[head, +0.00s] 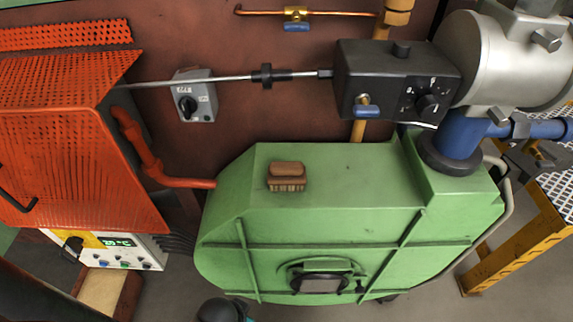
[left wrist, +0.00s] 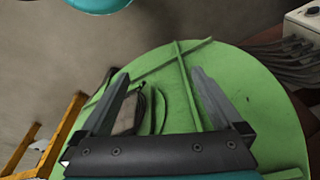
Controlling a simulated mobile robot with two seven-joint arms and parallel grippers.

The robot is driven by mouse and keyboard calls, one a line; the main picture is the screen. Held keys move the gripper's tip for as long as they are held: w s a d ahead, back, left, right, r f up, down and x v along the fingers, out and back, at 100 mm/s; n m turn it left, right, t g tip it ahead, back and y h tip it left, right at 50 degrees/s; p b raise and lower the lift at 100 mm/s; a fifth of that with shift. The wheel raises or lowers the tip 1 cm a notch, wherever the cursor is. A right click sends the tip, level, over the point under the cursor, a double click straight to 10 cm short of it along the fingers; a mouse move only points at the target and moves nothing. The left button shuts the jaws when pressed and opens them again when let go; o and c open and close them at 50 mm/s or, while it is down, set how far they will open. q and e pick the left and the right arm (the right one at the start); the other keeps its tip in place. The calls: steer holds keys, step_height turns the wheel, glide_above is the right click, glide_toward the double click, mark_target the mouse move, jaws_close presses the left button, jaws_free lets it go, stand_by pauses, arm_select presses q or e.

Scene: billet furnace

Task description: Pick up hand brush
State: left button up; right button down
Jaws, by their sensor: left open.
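The hand brush (head: 287,177), with a brown wooden back and bristles, lies on the flat top of the green furnace body (head: 350,190), left of the middle. My left gripper (left wrist: 160,72) shows in the left wrist view, its two fingers spread apart with nothing held between them. Behind its fingers is the green furnace (left wrist: 250,90) with its ribs and part of the front door. The brush cannot be made out in the left wrist view. Neither gripper can be made out in the head view.
A dark burner box (head: 395,82) and a blue pipe (head: 460,138) stand behind and right of the brush. An orange perforated guard (head: 75,140) and orange pipe (head: 150,170) are at left. A yellow stand (head: 520,240) is at right. The furnace top around the brush is clear.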

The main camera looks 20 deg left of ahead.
arm_select(q)
step_height(320, 180, up, 25)
steer(key=w+t+p, duration=0.1)
steer(key=p, duration=0.4)
steer(key=w+d+r+g+h, duration=0.1)
steer(key=w+d+r+h, duration=0.4)
steer(key=w+d, duration=0.75)
steer(key=w+a+r+n+g+y, duration=0.1)
steer(key=w+a+r+n+y, duration=0.15)
steer(key=r, duration=0.35)
steer(key=w+a+r+n+g+y, duration=0.1)
steer(key=w+a+r, duration=0.2)
steer(key=w+r, duration=0.15)
steer(key=w+a+r+n+y, duration=0.2)
steer(key=w+a+r, duration=0.1)
steer(key=r, duration=0.3)
glide_above(287, 166)
steer(key=f, duration=0.9)
steer(key=shift+s+d+f, duration=0.1)
steer(key=shift+s+f, duration=0.1)
steer(key=shift+w+f, duration=0.1)
steer(key=shift+f, duration=2.55)
steer(key=shift+r, duration=0.1)
steer(key=c, duration=1.2)
